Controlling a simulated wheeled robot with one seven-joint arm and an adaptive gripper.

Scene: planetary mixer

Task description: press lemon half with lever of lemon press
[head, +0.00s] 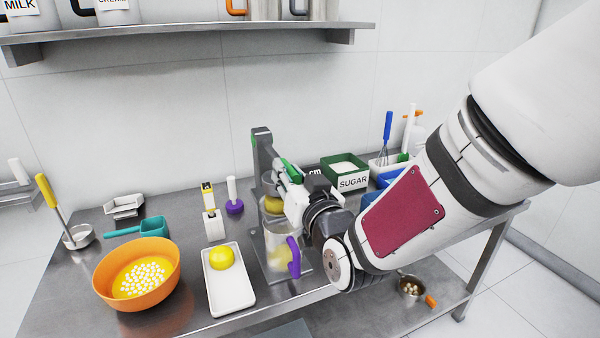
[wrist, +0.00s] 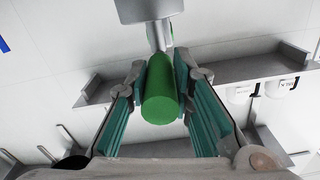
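The lemon press (head: 262,140) is a grey upright stand at the middle of the table. A yellow piece (head: 273,205), seemingly the lemon half, shows at its cup, partly hidden by my gripper. A clear jug (head: 280,245) with a purple handle stands below. The press lever's green handle (wrist: 161,92) lies between my fingers in the wrist view, with a pad against each side. My gripper (head: 291,178) is shut on this handle at the upper part of the press. The lever's exact tilt is hard to tell.
A white tray (head: 238,298) with a yellow lemon piece (head: 221,258) is left of the press. An orange bowl (head: 160,290) stands further left. The sugar box (head: 352,183) and a whisk (head: 386,135) are behind my arm. A shelf (head: 200,32) crosses the wall above.

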